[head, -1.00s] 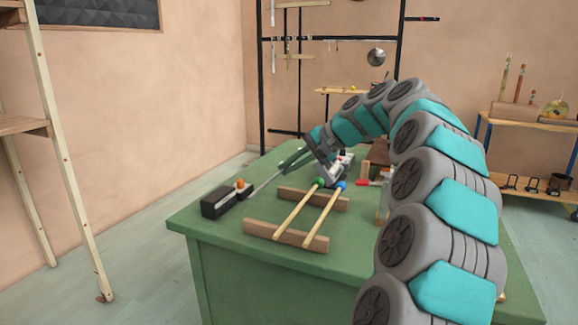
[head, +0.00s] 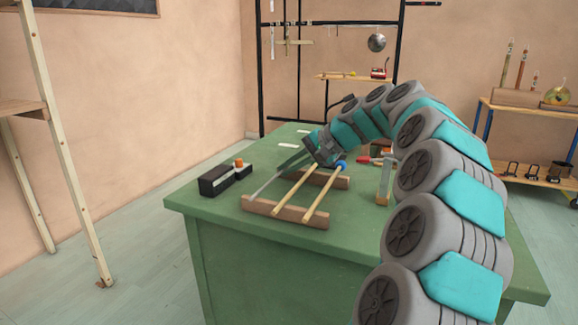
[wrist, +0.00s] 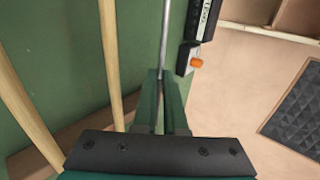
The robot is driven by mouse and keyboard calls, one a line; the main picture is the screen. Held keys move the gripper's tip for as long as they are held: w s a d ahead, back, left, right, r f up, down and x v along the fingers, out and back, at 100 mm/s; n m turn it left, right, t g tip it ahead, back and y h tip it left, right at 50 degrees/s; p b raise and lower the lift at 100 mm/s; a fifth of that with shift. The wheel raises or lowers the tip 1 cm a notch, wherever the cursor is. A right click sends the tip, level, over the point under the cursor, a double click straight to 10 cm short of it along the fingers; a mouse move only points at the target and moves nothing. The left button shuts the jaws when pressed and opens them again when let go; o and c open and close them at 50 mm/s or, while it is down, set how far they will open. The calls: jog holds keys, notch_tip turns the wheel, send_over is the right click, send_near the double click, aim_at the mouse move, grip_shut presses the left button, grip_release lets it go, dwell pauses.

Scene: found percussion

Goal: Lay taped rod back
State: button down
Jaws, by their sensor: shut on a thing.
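My gripper (head: 293,163) is shut on a thin grey metal rod (head: 264,187), which it holds over the left side of the rack. In the wrist view the rod (wrist: 166,35) runs up from between my green fingers (wrist: 161,80). No tape can be made out on it. The rod's near end is by the left end of the front wooden bar (head: 287,210); I cannot tell whether it touches. The back bar (head: 335,181) is partly behind my gripper. Two wooden-handled mallets lie across the bars, right of the rod; one has a blue head (head: 341,165).

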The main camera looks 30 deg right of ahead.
jog(key=shift+f, duration=0.3)
dwell(0.5)
jog(key=c, duration=0.9)
grip_release()
jog(key=v, duration=0.7)
jog(key=shift+s+d+r, duration=0.2)
jog(key=shift+s+r, duration=0.05)
